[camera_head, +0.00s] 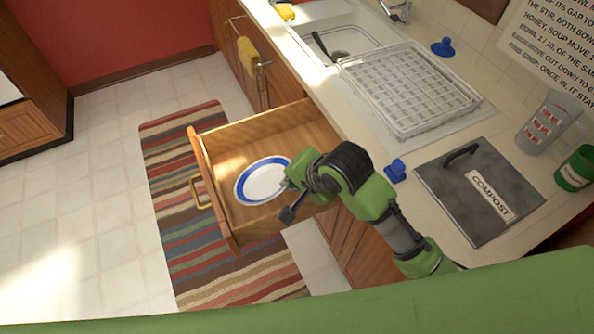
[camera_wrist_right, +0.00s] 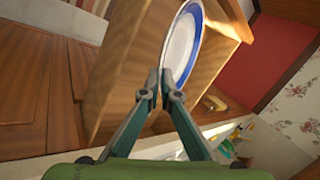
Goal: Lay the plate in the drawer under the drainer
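A white plate with a blue rim (camera_head: 263,181) is inside the open wooden drawer (camera_head: 222,137), over its floor. My right gripper (camera_head: 285,200) reaches into the drawer from the right, at the plate's right edge. In the right wrist view the fingertips (camera_wrist_right: 161,84) meet at the near rim of the plate (camera_wrist_right: 182,45), closed on it. I cannot tell whether the plate touches the drawer floor. The white drainer rack (camera_head: 410,87) stands on the counter above the drawer. My left gripper is out of view.
The compost bin lid (camera_head: 478,190) is on the counter at the right, near a measuring cup (camera_head: 547,122) and a green can (camera_head: 575,168). A yellow towel (camera_head: 249,58) hangs by the cabinets. A striped rug (camera_head: 172,190) lies below the drawer.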

